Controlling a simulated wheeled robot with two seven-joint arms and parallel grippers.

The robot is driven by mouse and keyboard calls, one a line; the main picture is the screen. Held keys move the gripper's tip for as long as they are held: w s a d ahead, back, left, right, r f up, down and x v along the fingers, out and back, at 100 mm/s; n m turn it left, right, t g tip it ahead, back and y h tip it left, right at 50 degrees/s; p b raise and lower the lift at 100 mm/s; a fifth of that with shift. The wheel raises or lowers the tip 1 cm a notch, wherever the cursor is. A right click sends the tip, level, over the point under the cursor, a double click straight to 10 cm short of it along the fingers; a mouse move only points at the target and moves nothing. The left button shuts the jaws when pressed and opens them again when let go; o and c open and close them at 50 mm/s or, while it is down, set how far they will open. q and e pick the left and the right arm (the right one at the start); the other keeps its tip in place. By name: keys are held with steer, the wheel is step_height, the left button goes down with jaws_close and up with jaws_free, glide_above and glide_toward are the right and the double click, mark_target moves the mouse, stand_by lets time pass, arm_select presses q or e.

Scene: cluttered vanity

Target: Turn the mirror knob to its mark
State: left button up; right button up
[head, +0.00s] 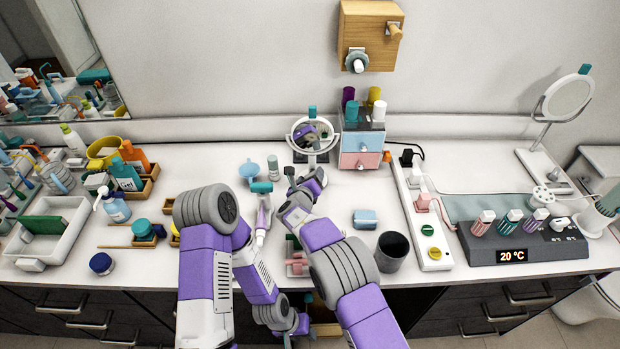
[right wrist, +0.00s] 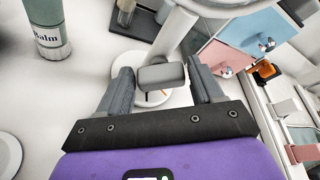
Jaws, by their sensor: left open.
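The small round mirror (head: 313,133) stands on a grey base at the back middle of the counter. My right gripper (head: 292,176) is just in front of its stand. In the right wrist view, a grey block-like knob (right wrist: 162,76) sits over a white disc (right wrist: 150,94). My right gripper's fingers (right wrist: 163,85) are open, one on each side of the knob; a narrow gap shows at the left. My left gripper (head: 289,328) is open and low, by the counter's front edge.
A blue and pink drawer box (head: 361,147) stands right of the mirror; a balm tube (right wrist: 48,28) stands left of the gripper. A dark cup (head: 391,251) and power strip (head: 423,215) are farther right. A larger mirror (head: 567,98) stands at the far right.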

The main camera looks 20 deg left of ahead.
steer(key=shift+o, duration=1.2)
steer(key=shift+s, duration=0.1)
steer(key=shift+v, duration=3.75)
